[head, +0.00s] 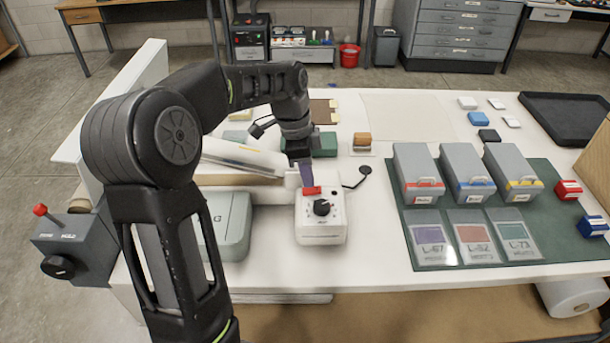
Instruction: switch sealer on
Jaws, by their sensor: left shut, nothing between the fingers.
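The sealer (321,232) looks to be the small white box with a black dial (322,207) on the table's near middle. A red rocker switch (312,190) sits on its top, behind the dial. My left gripper (307,182) is shut and empty, pointing down right at the red switch. I cannot tell whether its tips touch the switch or hover just above it. The gripper partly hides the switch's far side, and which way the switch is set is not clear. My right gripper is not in view.
A grey box with a red-knobbed lever (40,211) is at the table's left edge. A grey-green case (228,225) lies left of the sealer. Three grey boxes with labelled cards stand on a green mat (560,230) at right. The white table (380,240) is clear between.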

